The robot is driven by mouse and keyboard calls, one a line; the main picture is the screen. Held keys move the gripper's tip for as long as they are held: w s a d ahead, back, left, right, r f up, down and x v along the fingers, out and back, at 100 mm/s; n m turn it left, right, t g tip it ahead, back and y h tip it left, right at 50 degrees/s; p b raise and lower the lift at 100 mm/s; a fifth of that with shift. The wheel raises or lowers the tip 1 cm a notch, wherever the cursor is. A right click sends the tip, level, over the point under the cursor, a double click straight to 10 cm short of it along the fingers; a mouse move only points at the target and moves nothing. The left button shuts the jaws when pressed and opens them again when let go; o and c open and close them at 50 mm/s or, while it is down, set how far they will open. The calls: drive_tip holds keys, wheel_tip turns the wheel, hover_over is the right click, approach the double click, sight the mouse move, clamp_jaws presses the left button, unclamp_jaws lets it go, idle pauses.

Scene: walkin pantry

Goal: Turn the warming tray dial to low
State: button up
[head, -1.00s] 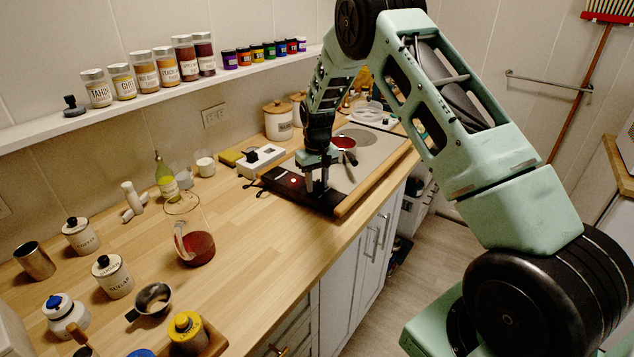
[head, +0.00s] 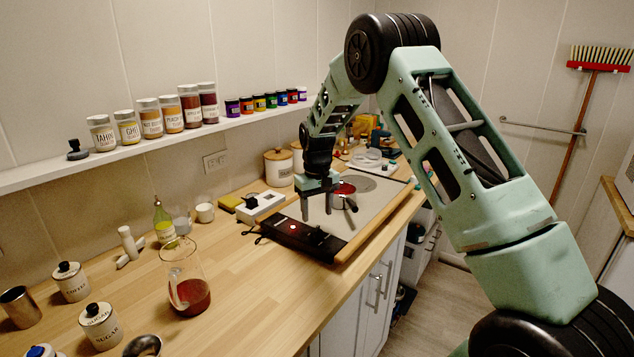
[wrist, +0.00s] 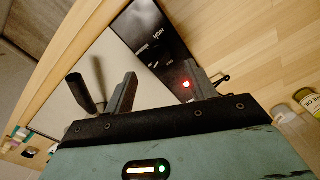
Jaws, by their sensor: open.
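The warming tray (head: 375,212) lies on the counter with a pale grey top and a black control panel (head: 290,232) along its front edge. A red light (head: 292,227) glows on the panel; it also shows in the wrist view (wrist: 186,85). White markings, one reading HIGH (wrist: 158,33), show on the panel in the wrist view. I cannot make out the dial or its setting clearly. My gripper (head: 317,212) points down, open and empty, above the panel and apart from it. In the wrist view, its two fingers (wrist: 163,78) stand wide apart.
A small pan with red contents (head: 342,189) sits on the tray close behind my gripper; its dark handle (head: 351,205) points frontward. A white power strip (head: 262,206) and a glass jug of red liquid (head: 188,292) are to the left. The counter between jug and tray is clear.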

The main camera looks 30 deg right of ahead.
sight(317, 228)
wheel_tip(317, 228, up, 11)
drive_tip(key=b, duration=0.1)
drive_tip(key=shift+b, duration=0.4)
drive_tip(key=s+a+n+y, duration=0.1)
drive_tip(key=s+a+n, duration=0.1)
drive_tip(key=s+a, duration=0.8)
drive_tip(key=s+a+n, duration=0.2)
drive_tip(key=s+a, duration=0.4)
drive_tip(key=a, duration=0.8)
drive_tip(key=s+a+f+n, duration=0.2)
drive_tip(key=s, duration=0.9)
drive_tip(key=s+a+f+n, duration=0.1)
drive_tip(key=s+a+n, duration=0.1)
drive_tip(key=s, duration=1)
drive_tip(key=shift+s+a+f+n, duration=0.25)
drive_tip(key=shift+a+f+n, duration=0.15)
drive_tip(key=shift+a, duration=0.1)
